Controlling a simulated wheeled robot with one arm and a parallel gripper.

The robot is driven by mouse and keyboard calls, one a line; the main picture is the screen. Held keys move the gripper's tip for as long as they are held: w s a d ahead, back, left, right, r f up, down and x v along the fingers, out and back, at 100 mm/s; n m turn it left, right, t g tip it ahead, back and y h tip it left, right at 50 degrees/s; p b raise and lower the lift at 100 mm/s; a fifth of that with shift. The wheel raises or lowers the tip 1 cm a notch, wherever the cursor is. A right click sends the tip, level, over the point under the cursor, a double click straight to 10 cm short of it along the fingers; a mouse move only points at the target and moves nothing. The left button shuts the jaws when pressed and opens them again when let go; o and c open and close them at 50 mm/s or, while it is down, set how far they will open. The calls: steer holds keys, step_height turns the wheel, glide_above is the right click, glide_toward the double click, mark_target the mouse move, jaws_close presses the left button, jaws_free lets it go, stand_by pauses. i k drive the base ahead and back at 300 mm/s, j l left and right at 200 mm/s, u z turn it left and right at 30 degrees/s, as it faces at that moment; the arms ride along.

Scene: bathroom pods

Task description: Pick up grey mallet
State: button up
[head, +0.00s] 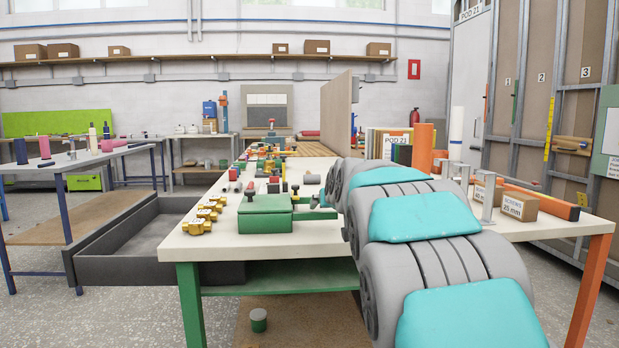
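I cannot single out a grey mallet in the head view. Several small grey, black and red items (274,185) lie on the white workbench (520,233), too small to tell apart. My grey and teal arm reaches from the lower right over the bench and hides part of its top. My gripper does not show; it is hidden beyond the arm or out of view.
A green vise-like block (265,204) sits at the bench's near left, with brass fittings (203,219) beside it. Cardboard boxes (519,206) and an orange tube (422,147) stand right of my arm.

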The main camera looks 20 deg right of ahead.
mark_target(308, 178)
steer(key=i+l, duration=0.15)
steer(key=i, duration=0.3)
steer(key=i+l, duration=0.1)
steer(key=i, duration=0.3)
steer(key=i+l, duration=0.15)
steer(key=i, duration=0.3)
